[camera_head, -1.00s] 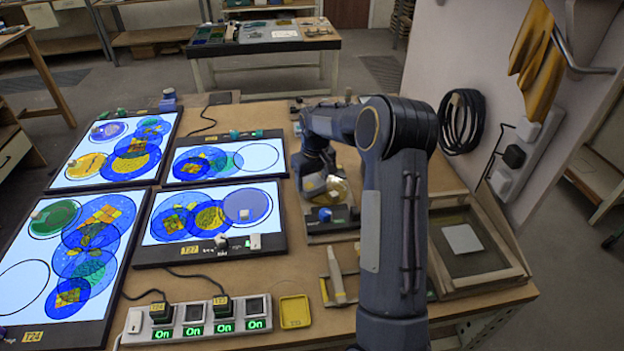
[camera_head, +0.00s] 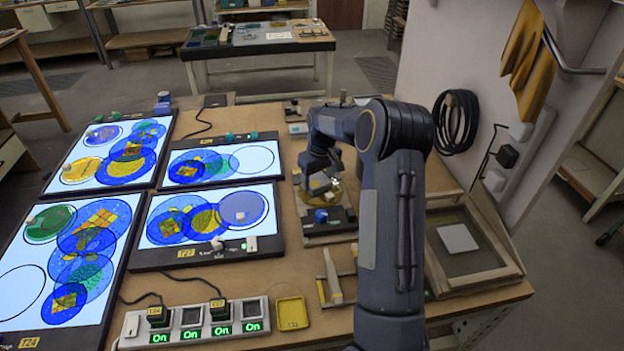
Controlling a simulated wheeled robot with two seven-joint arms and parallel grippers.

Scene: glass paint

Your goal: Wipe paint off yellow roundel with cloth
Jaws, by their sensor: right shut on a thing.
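My right gripper (camera_head: 331,181) reaches down beyond the bend of my right arm. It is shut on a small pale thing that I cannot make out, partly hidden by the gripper. An amber-yellow roundel (camera_head: 313,193) lies just under the fingers, above a dark device with a blue knob. I cannot tell whether the held thing touches it or if paint is on it. Another yellow roundel (camera_head: 80,171) lies on the upper left light panel. Orange-yellow cloth (camera_head: 528,62) hangs from a wall rail at the right. My left gripper is not in view.
Lit panels with coloured discs, one of them a front panel (camera_head: 257,246), fill the left of the table. A power strip (camera_head: 193,339), a yellow tray (camera_head: 292,313) and a wooden-framed tray (camera_head: 515,268) take up the front and right.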

